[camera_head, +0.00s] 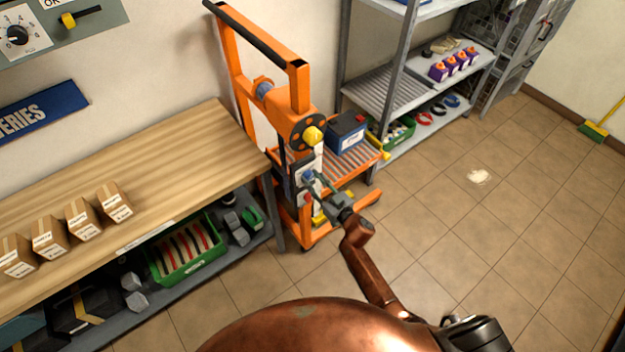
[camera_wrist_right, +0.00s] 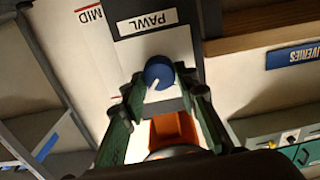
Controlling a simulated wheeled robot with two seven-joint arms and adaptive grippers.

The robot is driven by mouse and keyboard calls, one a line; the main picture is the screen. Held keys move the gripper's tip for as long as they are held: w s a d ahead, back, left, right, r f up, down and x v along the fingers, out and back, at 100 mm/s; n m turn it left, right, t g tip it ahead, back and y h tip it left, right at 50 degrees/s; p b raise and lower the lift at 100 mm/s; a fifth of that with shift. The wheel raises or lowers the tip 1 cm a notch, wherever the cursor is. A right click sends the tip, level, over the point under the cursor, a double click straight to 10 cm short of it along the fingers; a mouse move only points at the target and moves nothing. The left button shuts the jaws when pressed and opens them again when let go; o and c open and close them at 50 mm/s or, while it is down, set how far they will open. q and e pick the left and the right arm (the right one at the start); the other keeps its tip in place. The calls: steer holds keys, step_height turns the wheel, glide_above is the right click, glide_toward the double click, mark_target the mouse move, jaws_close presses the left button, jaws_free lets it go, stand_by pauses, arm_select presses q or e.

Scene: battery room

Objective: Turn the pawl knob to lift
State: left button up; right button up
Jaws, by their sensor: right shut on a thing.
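The orange lift truck (camera_head: 305,85) stands between the wooden bench and the grey shelving. The pawl knob (camera_wrist_right: 159,72) is round and blue with a white pointer line toward its lower left. It sits on a grey plate below a label reading PAWL. It also shows small in the head view (camera_head: 308,175). My right gripper (camera_head: 318,186) reaches the lift's front. In the wrist view its two fingers (camera_wrist_right: 163,80) are shut on the pawl knob from both sides. The other position labels around the knob are hidden or unreadable. My left gripper is not in view.
A dark battery (camera_head: 346,133) rests on the lift's orange roller platform (camera_head: 357,162). The wooden bench (camera_head: 150,165) with several cardboard boxes is at left. Grey shelving (camera_head: 385,92) stands behind right. The tiled floor at right is mostly clear, with a pale spill (camera_head: 478,177).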

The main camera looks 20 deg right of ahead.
steer(key=n, duration=0.4)
steer(key=shift+a+f, duration=0.1)
steer(key=n+b, duration=0.1)
steer(key=n, duration=0.4)
steer(key=shift+s+f+b, duration=0.1)
steer(key=shift+b, duration=0.2)
steer(key=n+b, duration=0.1)
steer(key=n, duration=0.3)
steer(key=shift+f+b, duration=0.1)
steer(key=shift+b, duration=0.2)
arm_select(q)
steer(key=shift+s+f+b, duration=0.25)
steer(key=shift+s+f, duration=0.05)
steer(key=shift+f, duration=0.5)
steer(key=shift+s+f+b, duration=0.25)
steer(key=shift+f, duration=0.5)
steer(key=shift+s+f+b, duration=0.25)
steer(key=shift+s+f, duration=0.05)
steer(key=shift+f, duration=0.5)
arm_select(e)
steer(key=shift+a+n, duration=0.1)
steer(key=shift+n, duration=2.1)
steer(key=o, duration=1.1)
steer(key=shift+o, duration=0.2)
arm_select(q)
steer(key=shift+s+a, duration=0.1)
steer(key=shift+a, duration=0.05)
